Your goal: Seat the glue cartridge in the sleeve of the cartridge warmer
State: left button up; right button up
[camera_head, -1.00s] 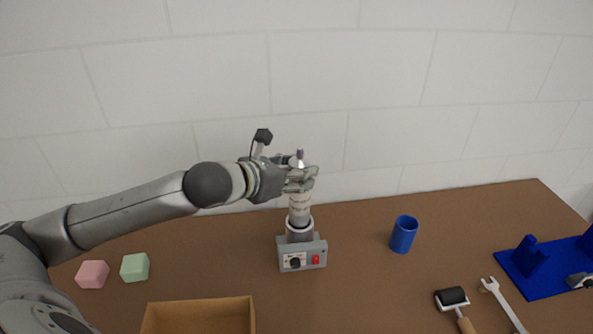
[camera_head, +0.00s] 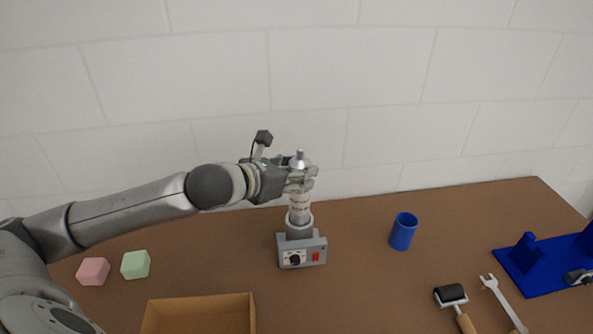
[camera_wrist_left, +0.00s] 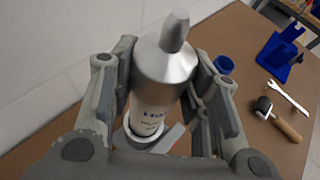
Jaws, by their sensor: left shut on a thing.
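The glue cartridge (camera_head: 299,208) is a pale cylinder with printed lettering and a silver cone and nozzle on top. It stands upright, and it also shows in the left wrist view (camera_wrist_left: 150,112). My left gripper (camera_head: 303,180) is shut around its upper part, with the nozzle above the fingers. The grey cartridge warmer (camera_head: 314,245) stands on the table with its sleeve (camera_head: 299,232) directly below the gripper. The cartridge's lower end meets the sleeve mouth and is hidden there; how deep it sits I cannot tell. My right gripper is in neither view.
A blue cup (camera_head: 403,232) stands right of the warmer. A roller (camera_head: 451,295), a wrench (camera_head: 497,292) and a blue stand (camera_head: 540,262) lie farther right. Pink (camera_head: 93,271) and green (camera_head: 135,265) blocks and an open box (camera_head: 200,300) are at the left front. The wall is behind.

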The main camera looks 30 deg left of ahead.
aim_at(292, 204)
pick_arm(q)
jog(key=shift+f+b, duration=0.75)
jog(key=shift+f, duration=0.55)
jog(key=shift+f+b, duration=1.8)
jog(key=shift+f, duration=1.4)
jog(key=o, duration=1.4)
jog(key=shift+c, duration=0.2)
jog(key=shift+s, duration=0.1)
jog(key=v, duration=0.6)
jog(key=shift+s+a+r, duration=0.15)
jog(key=shift+s+a, duration=0.1)
jog(key=shift+s+r, duration=0.15)
jog(key=shift+s, duration=0.2)
jog(key=shift+d, duration=0.1)
